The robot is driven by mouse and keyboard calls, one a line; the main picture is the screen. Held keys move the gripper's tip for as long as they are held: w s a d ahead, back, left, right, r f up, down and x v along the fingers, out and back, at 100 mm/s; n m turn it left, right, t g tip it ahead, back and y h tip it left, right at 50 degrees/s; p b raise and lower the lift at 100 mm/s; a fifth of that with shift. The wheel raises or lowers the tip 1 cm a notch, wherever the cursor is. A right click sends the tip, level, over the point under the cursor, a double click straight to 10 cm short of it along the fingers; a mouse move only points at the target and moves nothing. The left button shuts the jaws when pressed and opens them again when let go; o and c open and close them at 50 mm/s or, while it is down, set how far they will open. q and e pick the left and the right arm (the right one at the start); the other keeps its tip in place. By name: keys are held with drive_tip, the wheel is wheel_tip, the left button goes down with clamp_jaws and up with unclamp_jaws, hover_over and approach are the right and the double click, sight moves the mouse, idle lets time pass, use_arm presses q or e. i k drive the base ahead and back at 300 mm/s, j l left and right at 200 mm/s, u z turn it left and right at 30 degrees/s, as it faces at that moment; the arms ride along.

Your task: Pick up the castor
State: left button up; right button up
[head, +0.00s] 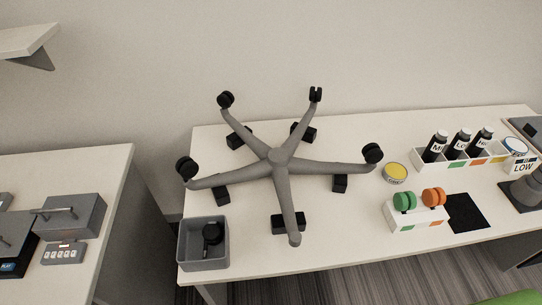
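A black castor (211,236) lies in an open grey bin (204,264) at the front left of the middle table. A grey star-shaped chair base (279,156) rests upside down on black blocks beside the bin. Several of its legs carry black castors, such as the left one (186,167), the right one (373,152) and the upper one (226,99). The front leg's end (295,239) shows no castor. Neither of my grippers is in view.
On the middle table (350,235), right of the base, are a yellow-lidded tin (395,173), a white holder (417,216) with green and orange wheels, a black mat (463,212) and a rack of dark bottles (460,159). A gap separates the left table (112,185).

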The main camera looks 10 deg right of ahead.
sight(431, 198)
drive_tip(key=k+z, duration=0.2)
drive_tip(key=z, duration=1.35)
